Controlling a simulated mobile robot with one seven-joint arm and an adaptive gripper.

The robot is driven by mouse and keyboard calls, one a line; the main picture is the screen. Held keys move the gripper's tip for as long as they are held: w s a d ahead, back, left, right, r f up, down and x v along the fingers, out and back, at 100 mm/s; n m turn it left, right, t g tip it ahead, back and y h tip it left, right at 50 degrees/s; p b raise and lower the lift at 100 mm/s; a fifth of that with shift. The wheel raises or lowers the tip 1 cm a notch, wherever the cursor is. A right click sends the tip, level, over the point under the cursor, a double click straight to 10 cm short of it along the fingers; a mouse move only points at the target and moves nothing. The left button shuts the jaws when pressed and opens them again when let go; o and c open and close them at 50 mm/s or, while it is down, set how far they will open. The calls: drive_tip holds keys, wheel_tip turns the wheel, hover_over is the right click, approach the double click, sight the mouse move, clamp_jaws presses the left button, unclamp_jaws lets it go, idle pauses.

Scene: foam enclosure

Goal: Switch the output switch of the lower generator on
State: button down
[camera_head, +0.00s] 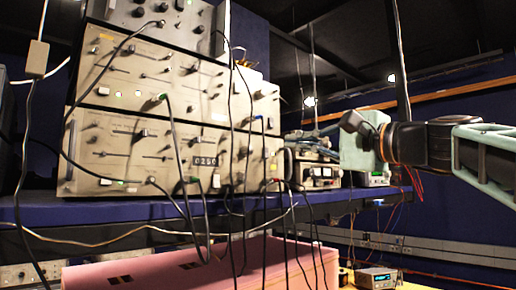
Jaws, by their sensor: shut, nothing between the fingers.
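The lower generator (110,160) is the bottom grey box of a stack on the blue shelf. Its front has sliders, knobs and a black number label. Cables plug in along its lower edge and cross its front. I cannot tell which small control is the output switch, or its position. The upper generator (105,75) sits directly on it. My gripper (292,139) reaches in from the right, its fingers pointing left near the lower generator's right end. It is shut and empty. Whether it touches the generator cannot be told.
Another grey unit (155,18) tops the stack. Smaller instruments (322,176) stand right of the stack, behind or under my gripper. Loose cables hang before the shelf (100,212). A pink foam box (120,275) lies below. A small meter (376,279) is at bottom right.

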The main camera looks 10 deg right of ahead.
drive_tip(key=r+v, duration=0.2)
drive_tip(key=v, duration=0.5)
drive_tip(key=shift+s+b, duration=0.35)
drive_tip(key=shift+s, duration=0.1)
drive_tip(key=shift+d+f, duration=0.15)
drive_tip(key=s+a+f+n+g+h+p, duration=0.1)
drive_tip(key=s+a+f+n+g+h, duration=0.2)
drive_tip(key=f, duration=1)
drive_tip(key=a+f+n+g+h+p, duration=0.1)
drive_tip(key=a+f+g, duration=0.3)
drive_tip(key=f, duration=0.9)
drive_tip(key=s+f+n+g+h, duration=0.1)
drive_tip(key=s+f, duration=0.3)
drive_tip(key=f, duration=0.4)
drive_tip(key=s+d+f+n+g+h, duration=0.1)
drive_tip(key=s+f+n+h, duration=0.2)
drive_tip(key=f, duration=0.5)
drive_tip(key=s+f+n+g+h, duration=0.1)
drive_tip(key=s+f+n+h, duration=0.1)
drive_tip(key=s+f, duration=0.3)
wheel_tip(320, 180, down, 3)
drive_tip(key=shift+d+f+n+h+p, duration=0.2)
drive_tip(key=shift+n+h+p, duration=0.15)
drive_tip(key=shift+h, duration=0.35)
drive_tip(key=c, duration=2.7)
unclamp_jaws()
drive_tip(key=shift+r, duration=0.1)
